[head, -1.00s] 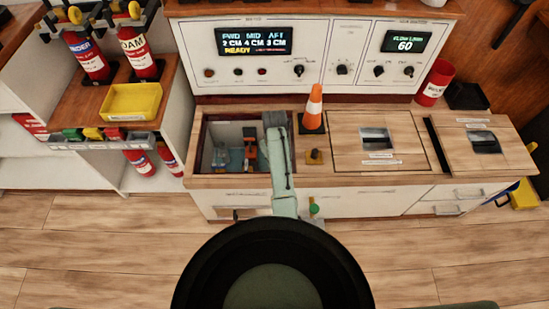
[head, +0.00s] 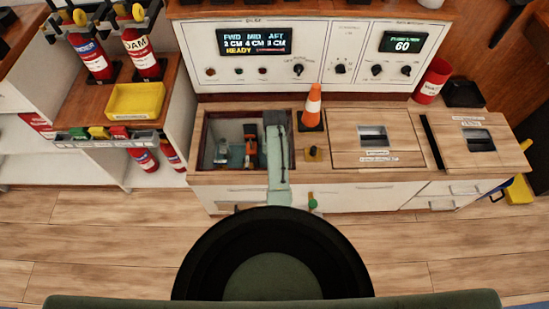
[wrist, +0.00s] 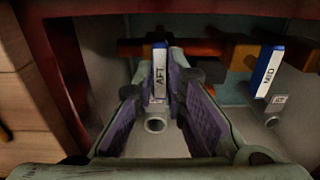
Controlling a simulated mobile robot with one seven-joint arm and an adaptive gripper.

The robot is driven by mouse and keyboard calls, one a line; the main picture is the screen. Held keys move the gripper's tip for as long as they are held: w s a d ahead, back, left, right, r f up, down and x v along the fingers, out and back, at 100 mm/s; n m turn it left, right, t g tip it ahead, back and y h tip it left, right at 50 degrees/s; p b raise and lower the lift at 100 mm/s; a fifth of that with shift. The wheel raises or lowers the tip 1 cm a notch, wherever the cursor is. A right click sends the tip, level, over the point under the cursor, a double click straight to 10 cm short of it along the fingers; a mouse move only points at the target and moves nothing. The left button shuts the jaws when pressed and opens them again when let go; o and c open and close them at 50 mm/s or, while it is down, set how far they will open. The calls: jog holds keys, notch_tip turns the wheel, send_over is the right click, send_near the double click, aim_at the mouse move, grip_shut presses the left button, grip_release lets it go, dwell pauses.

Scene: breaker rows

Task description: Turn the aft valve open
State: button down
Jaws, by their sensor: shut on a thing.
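The aft valve handle (wrist: 159,60) is a blue lever with a white AFT label, at the centre of the wrist view. It looks upright there, with a round pipe end below it. My gripper (wrist: 160,82) has its purple-padded fingers on either side of the lever and is shut on it. In the head view my arm reaches down into the open bay (head: 198,150) in the counter, and the fingers and lever cannot be made out there.
A second blue lever labelled MID (wrist: 267,72) stands to the right in the wrist view. A reddish bar (wrist: 205,48) runs behind the levers. An orange cone (head: 313,108) stands beside the bay. The display panel (head: 254,41) is behind the counter.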

dwell(0.3)
jog(key=c, duration=1.6)
grip_release()
jog(key=shift+c, duration=0.2)
jog(key=shift+r, duration=0.1)
notch_tip(320, 180, up, 12)
